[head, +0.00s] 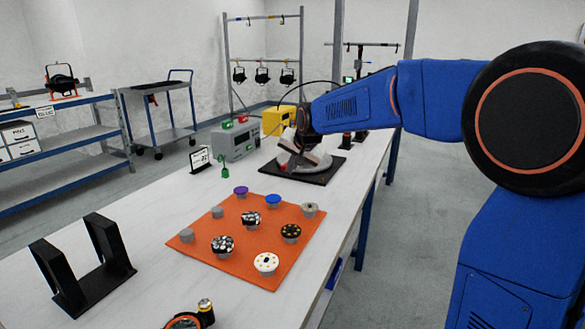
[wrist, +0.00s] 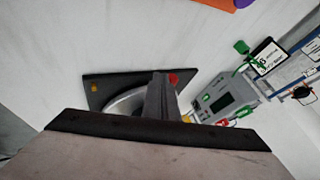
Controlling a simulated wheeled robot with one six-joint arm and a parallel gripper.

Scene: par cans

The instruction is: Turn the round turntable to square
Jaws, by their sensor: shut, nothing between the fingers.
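The round turntable (wrist: 122,105) is a pale grey disc on a black square base plate (wrist: 94,85). In the head view the base (head: 326,170) lies on the far part of the white table, with my gripper over it hiding most of the disc. A red knob (wrist: 173,78) shows at the plate's upper right in the wrist view, beside my fingers, and an orange dot (wrist: 95,88) is at its left. My gripper (wrist: 160,84) is shut and empty, its fingers close above the turntable; I cannot tell whether they touch it.
A grey box with a screen (head: 236,141) and a yellow box (head: 277,120) stand behind the turntable, with a small sign (head: 199,160) nearer. An orange mat (head: 205,250) with several round pucks lies in front. A black stand (head: 82,268) is at the near left.

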